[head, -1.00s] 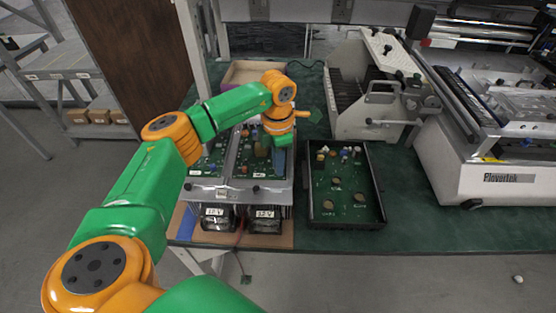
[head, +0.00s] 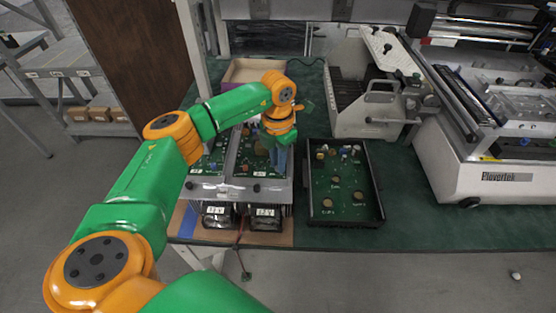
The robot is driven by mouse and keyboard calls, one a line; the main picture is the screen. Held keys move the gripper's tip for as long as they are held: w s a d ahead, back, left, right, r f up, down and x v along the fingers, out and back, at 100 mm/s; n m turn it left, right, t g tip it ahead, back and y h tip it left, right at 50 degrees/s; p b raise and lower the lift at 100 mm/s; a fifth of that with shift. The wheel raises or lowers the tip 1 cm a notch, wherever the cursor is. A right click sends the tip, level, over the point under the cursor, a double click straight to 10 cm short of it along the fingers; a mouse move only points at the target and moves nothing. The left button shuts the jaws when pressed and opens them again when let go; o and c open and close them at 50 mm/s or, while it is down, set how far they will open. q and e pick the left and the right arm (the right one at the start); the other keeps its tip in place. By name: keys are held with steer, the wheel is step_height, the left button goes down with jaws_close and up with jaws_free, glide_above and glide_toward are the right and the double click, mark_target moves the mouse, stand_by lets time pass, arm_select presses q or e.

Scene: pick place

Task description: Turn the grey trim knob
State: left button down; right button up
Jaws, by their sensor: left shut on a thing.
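My left gripper (head: 279,158) points down at the right-hand circuit board (head: 246,160) of the bench unit. It is shut at the board's right part. The grey trim knob cannot be made out; the gripper covers the spot where its fingers close, so the knob is most likely between them. My right gripper is not in view.
A black tray (head: 382,200) with a green board and several small parts lies right of the unit. An open box (head: 254,73) stands behind it. A white machine (head: 352,95) and a larger printer (head: 490,160) fill the right of the green bench.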

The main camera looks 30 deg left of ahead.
arm_select(q)
steer(key=shift+f, duration=0.1)
steer(key=c, duration=0.8)
jaws_free()
step_height(320, 180, up, 7)
steer(key=shift+r+b, duration=0.1)
steer(key=shift+b, duration=0.45)
steer(key=shift+s, duration=0.1)
